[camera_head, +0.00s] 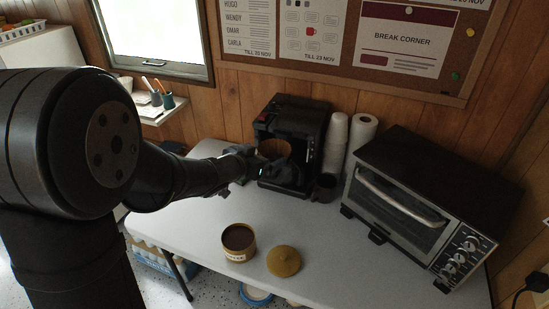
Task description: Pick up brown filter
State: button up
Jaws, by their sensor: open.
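The brown filter (275,148) shows as a brown, rounded shape at the front of the black coffee maker (297,117), in the upper middle of the view. My gripper (277,171) is dark and sits just in front of and below the filter. It is open. Its fingers blend into the black machine, so I cannot tell whether they touch the filter. The lower part of the filter is hidden behind my gripper.
An open tan canister (239,255) with dark brown contents stands near the table's front edge, its lid (284,261) beside it. White cup stacks (335,140), a dark mug (326,187) and a toaster oven (405,205) stand to the right. The grey-white table (200,215) is clear at front left.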

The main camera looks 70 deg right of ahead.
aim_at(270, 150)
jog(key=shift+x, duration=2.65)
jog(key=c, duration=0.6)
